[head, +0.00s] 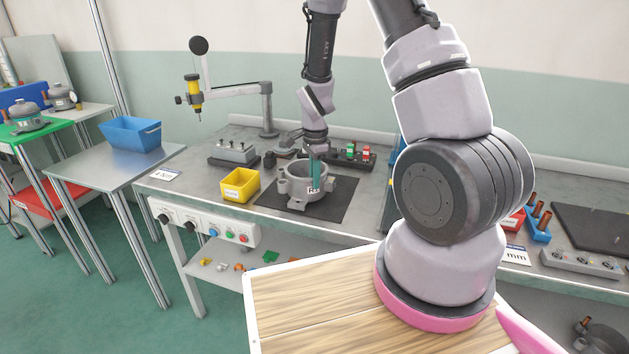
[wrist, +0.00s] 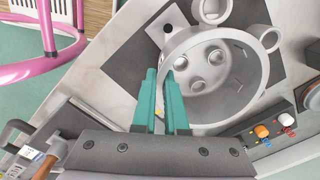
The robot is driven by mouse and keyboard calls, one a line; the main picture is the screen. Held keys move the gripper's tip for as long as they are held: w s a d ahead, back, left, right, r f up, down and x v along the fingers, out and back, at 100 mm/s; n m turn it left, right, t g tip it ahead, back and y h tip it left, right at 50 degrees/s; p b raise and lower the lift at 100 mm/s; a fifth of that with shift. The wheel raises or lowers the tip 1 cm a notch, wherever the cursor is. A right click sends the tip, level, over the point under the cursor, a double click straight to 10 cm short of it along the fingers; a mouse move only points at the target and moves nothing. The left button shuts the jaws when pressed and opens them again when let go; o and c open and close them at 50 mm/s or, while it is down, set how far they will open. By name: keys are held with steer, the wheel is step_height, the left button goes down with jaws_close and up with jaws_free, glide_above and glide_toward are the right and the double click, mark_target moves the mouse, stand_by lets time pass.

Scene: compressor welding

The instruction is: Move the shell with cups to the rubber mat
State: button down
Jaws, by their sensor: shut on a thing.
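The grey metal shell (head: 298,190) is a round open ring with lugs on its outside. In the wrist view the shell (wrist: 238,108) shows several round cups (wrist: 198,84) inside it. The shell is over the black rubber mat (head: 337,205), which also shows around it in the wrist view (wrist: 157,62). I cannot tell whether the shell rests on the mat or is slightly above it. My gripper (head: 316,186) points down at the shell. Its teal fingers (wrist: 160,76) are shut on the shell's wall, and the fingertips partly hide the rim.
A yellow bin (head: 240,185) stands left of the mat. A grey block fixture (head: 235,153) and a jointed stand (head: 267,112) are behind. A block with red and green parts (head: 352,156) is at the back right. A blue bin (head: 131,134) sits on a separate table.

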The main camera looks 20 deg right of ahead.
steer(key=shift+f, duration=0.3)
steer(key=c, duration=1)
jaws_free()
steer(key=shift+f, duration=0.1)
steer(key=shift+o, duration=0.2)
steer(key=s+d+r+n+t+y, duration=0.1)
steer(key=s+r+n+t, duration=0.15)
steer(key=r, duration=1.15)
steer(key=s+r+n+t+y, duration=0.1)
steer(key=s+r+n, duration=0.25)
steer(key=r, duration=1.15)
steer(key=s+r+n+t, duration=0.1)
steer(key=s+r+n, duration=0.2)
steer(key=s, duration=0.4)
steer(key=s+d+r+n+t, duration=0.1)
steer(key=s+r+n+t, duration=0.1)
steer(key=s+r, duration=0.4)
steer(key=shift+s+r+n, duration=0.3)
steer(key=shift+s+n, duration=0.1)
steer(key=shift+n, duration=0.2)
